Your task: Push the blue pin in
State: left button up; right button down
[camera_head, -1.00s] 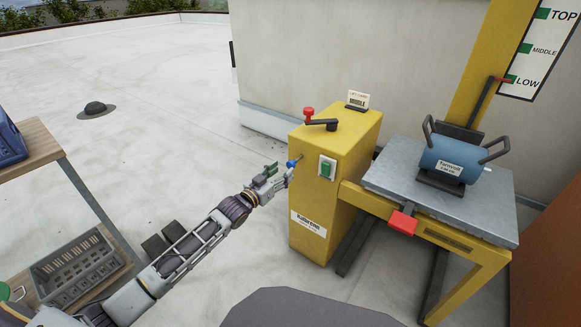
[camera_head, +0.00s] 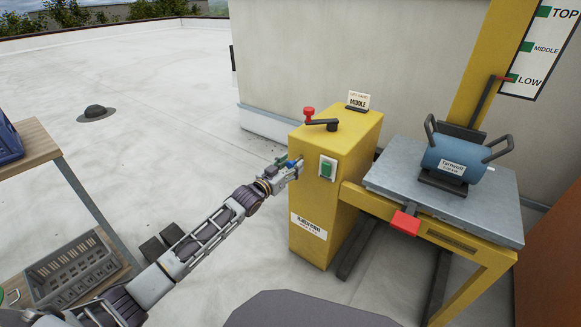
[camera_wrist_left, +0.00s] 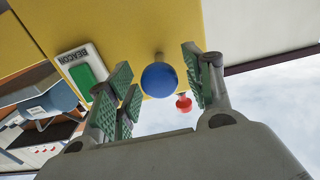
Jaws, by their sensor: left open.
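The blue pin has a round blue knob (camera_wrist_left: 159,79) on a short metal shaft that stands out from the yellow housing (camera_wrist_left: 130,25). In the head view the knob (camera_head: 291,164) shows at the tip of my left gripper (camera_head: 293,168), on the left side of the yellow lift housing (camera_head: 335,200). In the left wrist view my left gripper (camera_wrist_left: 160,90) is open, with green-padded fingers on both sides of the knob. The fingers look apart from the knob. My right gripper is in neither view.
A green button (camera_head: 326,169) is on the housing front, and a red-knobbed crank (camera_head: 318,122) and a MIDDLE card (camera_head: 358,101) are on top. The metal platform (camera_head: 390,180) carries a blue motor (camera_head: 456,158).

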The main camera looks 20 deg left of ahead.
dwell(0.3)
pick_arm(q)
grip_shut()
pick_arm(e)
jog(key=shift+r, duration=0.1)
pick_arm(q)
jog(key=shift+w, duration=0.1)
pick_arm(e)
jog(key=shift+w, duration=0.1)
pick_arm(q)
jog(key=shift+w, duration=0.15)
jog(key=x, duration=0.3)
jog(key=shift+w+r, duration=0.15)
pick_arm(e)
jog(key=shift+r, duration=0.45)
